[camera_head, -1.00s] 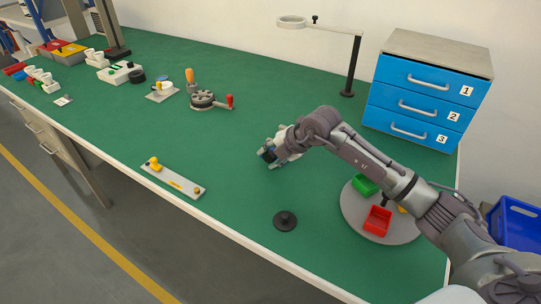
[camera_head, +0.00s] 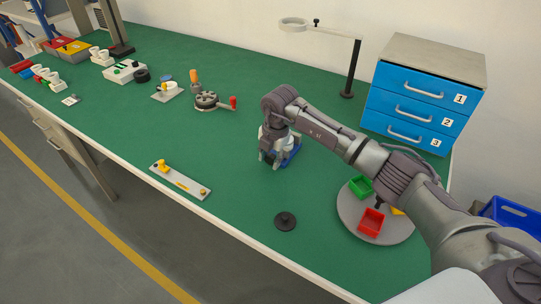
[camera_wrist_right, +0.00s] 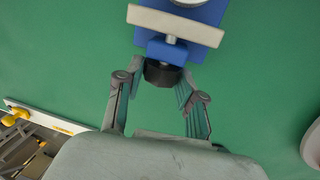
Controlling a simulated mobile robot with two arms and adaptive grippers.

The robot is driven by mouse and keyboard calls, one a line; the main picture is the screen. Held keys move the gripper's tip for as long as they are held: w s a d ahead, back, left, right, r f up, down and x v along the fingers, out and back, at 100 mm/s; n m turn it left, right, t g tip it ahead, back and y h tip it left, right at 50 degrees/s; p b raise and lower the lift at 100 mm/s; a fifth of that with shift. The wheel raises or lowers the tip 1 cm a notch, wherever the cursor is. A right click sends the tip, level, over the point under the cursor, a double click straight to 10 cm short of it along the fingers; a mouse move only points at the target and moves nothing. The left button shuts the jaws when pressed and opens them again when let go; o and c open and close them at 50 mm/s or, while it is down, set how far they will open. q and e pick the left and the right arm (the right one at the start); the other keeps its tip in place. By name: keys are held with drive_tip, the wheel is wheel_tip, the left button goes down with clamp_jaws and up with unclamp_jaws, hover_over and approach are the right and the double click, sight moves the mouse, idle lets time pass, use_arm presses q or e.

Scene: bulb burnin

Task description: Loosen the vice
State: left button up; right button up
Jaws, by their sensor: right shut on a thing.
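The blue vice (camera_head: 291,157) stands on the green bench mat, partly hidden behind my right gripper (camera_head: 268,158) in the head view. In the right wrist view the vice (camera_wrist_right: 207,12) is at the top, with a pale jaw plate (camera_wrist_right: 150,17) and a blue front block. A short screw leads to a black knob (camera_wrist_right: 163,74) facing me. My right gripper (camera_wrist_right: 164,79) has its fingertips closed on either side of this knob. My left gripper is not in view.
A round turntable (camera_head: 350,222) with green and red bins stands to the right, below the blue drawer cabinet (camera_head: 423,98). A black disc (camera_head: 285,221) and a grey plate with yellow parts (camera_head: 180,180) lie nearer the front edge. A ring stand (camera_head: 350,75) stands behind.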

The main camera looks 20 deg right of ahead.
idle(0.4)
drive_tip(key=o, duration=0.9)
drive_tip(key=r, duration=0.4)
drive_tip(key=s+r, duration=0.1)
drive_tip(key=r, duration=0.6)
drive_tip(key=shift+s+d+r, duration=0.3)
drive_tip(key=shift+d+r, duration=0.05)
drive_tip(key=shift+r, duration=0.05)
drive_tip(key=shift+f, duration=0.1)
